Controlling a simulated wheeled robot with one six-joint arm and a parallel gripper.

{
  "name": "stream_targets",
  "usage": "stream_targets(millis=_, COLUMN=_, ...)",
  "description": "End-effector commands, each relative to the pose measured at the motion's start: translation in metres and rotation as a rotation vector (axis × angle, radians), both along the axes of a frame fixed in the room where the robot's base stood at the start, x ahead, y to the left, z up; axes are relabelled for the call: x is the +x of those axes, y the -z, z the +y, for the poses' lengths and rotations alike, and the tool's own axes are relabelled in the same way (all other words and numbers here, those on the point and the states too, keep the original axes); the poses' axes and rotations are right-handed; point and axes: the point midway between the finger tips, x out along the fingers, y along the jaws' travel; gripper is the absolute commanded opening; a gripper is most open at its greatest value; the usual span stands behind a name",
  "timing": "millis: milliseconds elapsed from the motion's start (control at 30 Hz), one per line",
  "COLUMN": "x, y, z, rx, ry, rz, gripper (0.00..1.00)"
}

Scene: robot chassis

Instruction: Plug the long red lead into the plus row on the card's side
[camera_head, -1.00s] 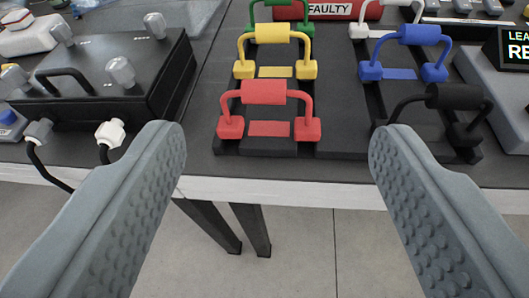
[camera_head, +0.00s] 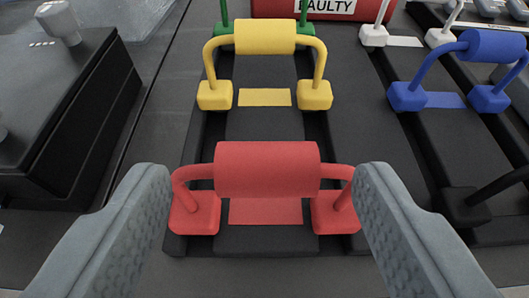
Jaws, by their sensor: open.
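A red lead (camera_head: 267,169) sits in the nearest place of a black rack (camera_head: 265,241). It has a thick red grip, two bent arms and a red block at each end, with a red label strip under the grip. My gripper (camera_head: 262,190) is open and empty. Its left finger is beside the left red block and its right finger beside the right one, with the grip in the gap between them; I cannot tell whether they touch. The card and its plus row cannot be made out.
Behind the red lead are a yellow lead (camera_head: 264,38) and a green one (camera_head: 224,27). A blue lead (camera_head: 494,45), a white one (camera_head: 374,35) and a black one (camera_head: 468,205) stand at the right. A red FAULTY bin (camera_head: 330,9) is behind. A black box (camera_head: 60,110) stands at the left.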

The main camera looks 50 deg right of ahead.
Motion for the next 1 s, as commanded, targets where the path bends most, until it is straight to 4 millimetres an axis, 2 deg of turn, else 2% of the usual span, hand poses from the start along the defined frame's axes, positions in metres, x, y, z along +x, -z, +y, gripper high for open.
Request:
stream_targets(millis=333, x=0.01, y=0.009, z=-0.014, rx=0.0, ry=0.001, rz=0.002, gripper=0.64)
stream_targets(millis=633, x=0.03, y=0.026, z=-0.042, rx=0.0, ry=0.002, rz=0.0, gripper=0.64)
stream_targets(millis=867, x=0.032, y=0.027, z=-0.044, rx=0.001, ry=0.0, rz=-0.001, gripper=0.64)
stream_targets(millis=900, x=0.032, y=0.027, z=-0.044, rx=0.001, ry=0.0, rz=-0.001, gripper=0.62)
stream_targets(millis=1000, x=0.032, y=0.027, z=-0.044, rx=0.001, ry=0.0, rz=-0.001, gripper=0.42)
